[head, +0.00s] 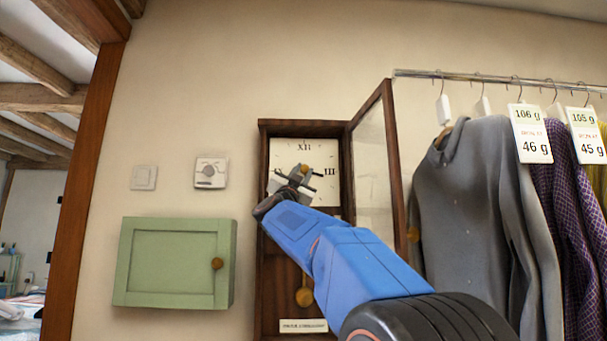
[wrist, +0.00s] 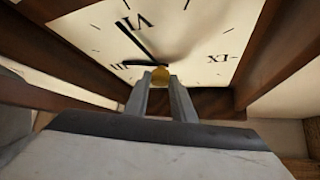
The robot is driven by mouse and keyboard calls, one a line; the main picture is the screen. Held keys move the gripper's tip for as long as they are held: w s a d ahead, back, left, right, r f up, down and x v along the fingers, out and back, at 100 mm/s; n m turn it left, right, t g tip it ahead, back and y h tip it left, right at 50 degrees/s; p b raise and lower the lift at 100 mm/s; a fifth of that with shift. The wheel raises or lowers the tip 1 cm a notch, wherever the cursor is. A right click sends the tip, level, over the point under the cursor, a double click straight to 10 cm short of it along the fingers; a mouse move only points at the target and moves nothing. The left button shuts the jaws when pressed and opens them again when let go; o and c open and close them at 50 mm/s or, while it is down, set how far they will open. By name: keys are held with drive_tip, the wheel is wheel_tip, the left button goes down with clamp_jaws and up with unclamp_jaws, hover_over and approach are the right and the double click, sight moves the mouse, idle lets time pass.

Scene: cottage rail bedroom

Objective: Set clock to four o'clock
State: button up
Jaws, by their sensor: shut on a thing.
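The clock's white dial (head: 285,153) sits in a tall dark wood case (head: 264,235); XII and III show, while my arm covers the lower part. The dial also shows upside down in the wrist view (wrist: 190,30), with VI, III and IX visible. My gripper (head: 302,172) is at the middle of the dial, its fingers (wrist: 160,85) shut on a small brass knob (wrist: 160,75). The long black hand (wrist: 133,40) points close to VI, on the III side. The short hand (wrist: 143,63) points roughly toward III.
The case's glass door (head: 373,165) stands open on the right. Beyond it, clothes such as a grey sweater (head: 475,200) hang from a rail (head: 480,81). A green wall cabinet (head: 175,262) and a thermostat-like box (head: 210,173) are on the left. A brass pendulum (head: 304,297) hangs below the dial.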

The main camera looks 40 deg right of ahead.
drive_tip(key=m+g, duration=0.2)
drive_tip(key=m, duration=0.1)
drive_tip(key=m+g, duration=0.6)
drive_tip(key=shift+w+a+r+m+y, duration=0.25)
drive_tip(key=shift+w+a+m+y, duration=0.05)
drive_tip(key=shift+m, duration=0.1)
drive_tip(key=m+g+y, duration=0.1)
drive_tip(key=m, duration=0.1)
drive_tip(key=m+g+y, duration=0.1)
drive_tip(key=m+y, duration=0.1)
drive_tip(key=m, duration=0.1)
drive_tip(key=shift+r, duration=0.35)
drive_tip(key=shift+m+y, duration=0.3)
drive_tip(key=shift+y, duration=0.1)
drive_tip(key=o, duration=1.1)
drive_tip(key=shift+c, duration=0.2)
drive_tip(key=shift+a, duration=0.1)
drive_tip(key=s+a, duration=0.2)
drive_tip(key=a, duration=1.5)
drive_tip(key=shift+s+f, duration=0.25)
drive_tip(key=shift+f, duration=0.05)
